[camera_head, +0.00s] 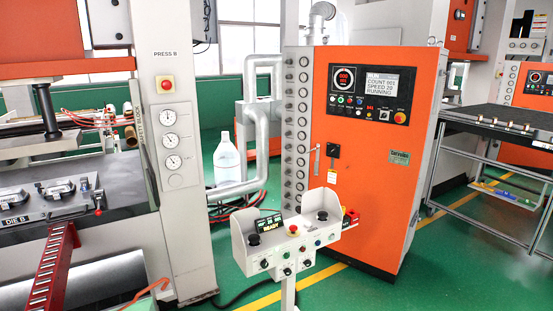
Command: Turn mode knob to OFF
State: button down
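A grey control pedestal (290,243) stands in the middle foreground, with a small display reading READY. Its sloped front has several small knobs and buttons, including a black knob (288,271) low on the panel; their labels are too small to read. A red mushroom button (293,230) sits on top between two black palm buttons. Behind it, an orange control cabinet (360,215) carries a screen (383,82) reading COUNT 001, SPEED 20, RUNNING. A black rotary switch (333,151) is on its door. I cannot tell which knob is the mode knob or its setting. My gripper is not in view.
A press (180,220) with gauges and a die bed stands at left, a red roller rail (52,265) before it. A dark-topped table (510,122) is at right. A large bottle (226,160) stands behind the pedestal. Green floor is clear at front right.

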aim_at(264, 264)
jog(key=u, duration=1.75)
jog(key=z, duration=1.6)
jog(key=i+u, duration=0.2)
jog(key=i, duration=0.5)
